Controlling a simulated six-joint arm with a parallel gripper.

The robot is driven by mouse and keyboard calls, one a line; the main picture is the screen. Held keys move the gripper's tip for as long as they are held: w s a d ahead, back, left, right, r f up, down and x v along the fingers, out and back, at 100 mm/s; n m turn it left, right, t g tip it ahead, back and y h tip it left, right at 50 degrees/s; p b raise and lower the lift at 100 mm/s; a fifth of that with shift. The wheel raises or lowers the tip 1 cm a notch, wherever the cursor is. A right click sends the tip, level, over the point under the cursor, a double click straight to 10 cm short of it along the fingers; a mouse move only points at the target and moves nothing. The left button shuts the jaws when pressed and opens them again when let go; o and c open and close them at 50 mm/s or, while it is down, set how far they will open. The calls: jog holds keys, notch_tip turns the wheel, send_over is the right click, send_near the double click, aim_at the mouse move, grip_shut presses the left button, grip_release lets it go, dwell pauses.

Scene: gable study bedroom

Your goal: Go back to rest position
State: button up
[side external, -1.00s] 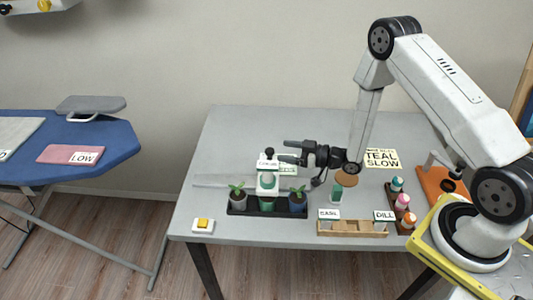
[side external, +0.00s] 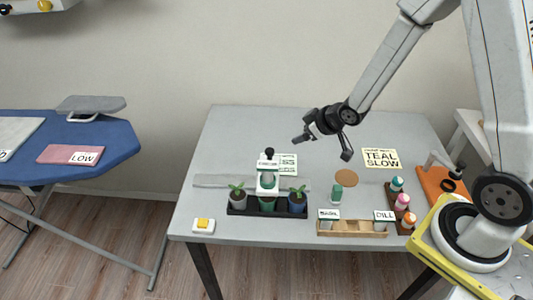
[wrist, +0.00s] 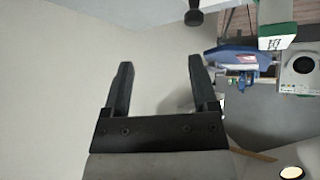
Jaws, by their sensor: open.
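My gripper (side external: 322,146) is open and empty, held above the grey table (side external: 230,145) near its middle. In the wrist view my gripper (wrist: 157,82) shows two dark fingers spread apart, with bare wall between them. In the side view it is clear of the plants, bottles and cards below.
A black tray (side external: 240,212) holds several potted plants. A wooden rack (side external: 350,230) carries BASIL and DILL labels. A cork disc (side external: 346,177), a green-and-white item (side external: 336,194) and a yellow-topped switch (side external: 203,225) lie on the table.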

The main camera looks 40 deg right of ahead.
jog(key=s+a+r+m+g, duration=0.1)
jog(key=s+r+g, duration=0.1)
jog(key=s, duration=0.5)
jog(key=s+a+r+m+g, duration=0.2)
jog(key=s+r+g, duration=0.1)
jog(key=s, duration=0.4)
jog(key=shift+s+g+h, duration=0.25)
jog(key=shift+g+h, duration=0.15)
